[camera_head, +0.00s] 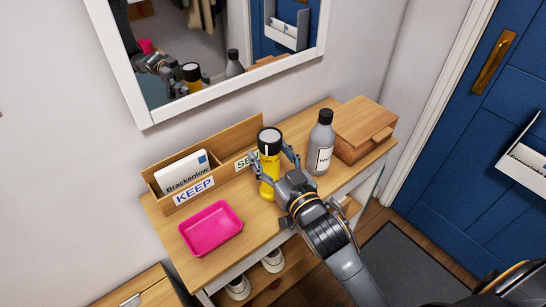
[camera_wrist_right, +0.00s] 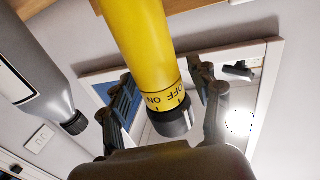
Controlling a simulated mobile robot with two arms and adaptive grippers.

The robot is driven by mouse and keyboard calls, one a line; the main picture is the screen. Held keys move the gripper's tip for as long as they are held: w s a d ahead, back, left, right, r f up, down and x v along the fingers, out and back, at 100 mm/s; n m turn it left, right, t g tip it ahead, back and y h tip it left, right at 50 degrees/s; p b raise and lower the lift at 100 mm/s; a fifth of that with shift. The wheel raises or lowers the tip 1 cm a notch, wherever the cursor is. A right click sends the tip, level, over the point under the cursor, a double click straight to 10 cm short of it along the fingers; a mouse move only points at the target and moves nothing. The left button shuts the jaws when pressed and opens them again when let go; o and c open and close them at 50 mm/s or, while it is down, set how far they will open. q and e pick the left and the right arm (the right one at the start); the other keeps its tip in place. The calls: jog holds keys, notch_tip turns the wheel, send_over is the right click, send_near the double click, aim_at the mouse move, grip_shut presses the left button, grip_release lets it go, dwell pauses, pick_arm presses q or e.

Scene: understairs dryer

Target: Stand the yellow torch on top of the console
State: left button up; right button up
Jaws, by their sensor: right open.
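The yellow torch (camera_head: 268,178), with a black cap on top, stands upright on the wooden console (camera_head: 262,222), in front of the letter rack. In the right wrist view the torch (camera_wrist_right: 140,45) comes down from the top edge between the fingers, its ON/OFF ring and dark end visible; that view looks upside down. My right gripper (camera_head: 273,172) is open, with one finger on either side of the torch. Gaps show beside the torch in the wrist view, where the gripper (camera_wrist_right: 168,105) also appears. My left gripper is not in view.
A grey bottle (camera_head: 321,148) stands close right of the torch, with a wooden box (camera_head: 364,130) beyond it. A pink tray (camera_head: 211,228) lies at the left front, below the letter rack (camera_head: 158,190). A mirror (camera_head: 137,108) hangs behind. Shoes (camera_head: 273,261) sit below.

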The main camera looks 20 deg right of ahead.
jog(key=shift+s+r, duration=0.1)
jog(key=shift+r, duration=0.05)
jog(key=s+d+b, duration=0.2)
jog(key=s, duration=0.9)
jog(key=shift+s, duration=0.35)
